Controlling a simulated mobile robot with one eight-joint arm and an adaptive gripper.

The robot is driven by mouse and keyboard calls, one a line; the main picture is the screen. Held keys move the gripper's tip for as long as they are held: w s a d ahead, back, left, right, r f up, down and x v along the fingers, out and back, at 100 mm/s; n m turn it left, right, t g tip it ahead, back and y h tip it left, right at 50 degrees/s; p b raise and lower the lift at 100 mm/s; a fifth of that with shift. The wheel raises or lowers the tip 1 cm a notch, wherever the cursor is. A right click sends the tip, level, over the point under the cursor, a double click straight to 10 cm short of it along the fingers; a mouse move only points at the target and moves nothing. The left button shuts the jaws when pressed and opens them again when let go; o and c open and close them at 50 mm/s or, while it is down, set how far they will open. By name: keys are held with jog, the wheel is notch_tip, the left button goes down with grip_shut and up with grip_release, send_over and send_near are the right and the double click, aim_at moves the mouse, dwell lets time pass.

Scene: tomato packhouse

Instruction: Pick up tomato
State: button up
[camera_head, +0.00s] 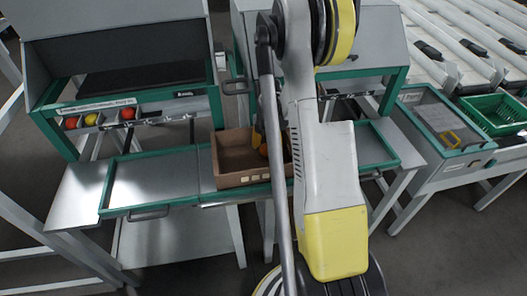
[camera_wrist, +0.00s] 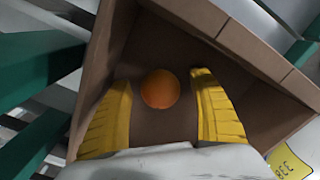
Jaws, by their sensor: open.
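In the wrist view an orange tomato (camera_wrist: 160,89) lies inside a brown box, seen between the two yellow fingers of my gripper (camera_wrist: 163,100). The fingers are spread apart, with gaps between each finger and the tomato. In the head view the brown box (camera_head: 236,181) stands on the table, and a bit of the orange tomato (camera_head: 263,150) shows in it. My gripper (camera_head: 259,141) reaches down into the box there, largely hidden behind my arm. The box wall (camera_wrist: 245,50) also shows in the wrist view.
Green-framed metal trays (camera_head: 150,182) lie left and right of the box. Left, a sorting rack (camera_head: 100,118) holds red and yellow tomatoes in slots. The box walls closely surround my gripper.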

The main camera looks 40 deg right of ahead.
jog(key=c, duration=1)
jog(key=shift+r, duration=0.1)
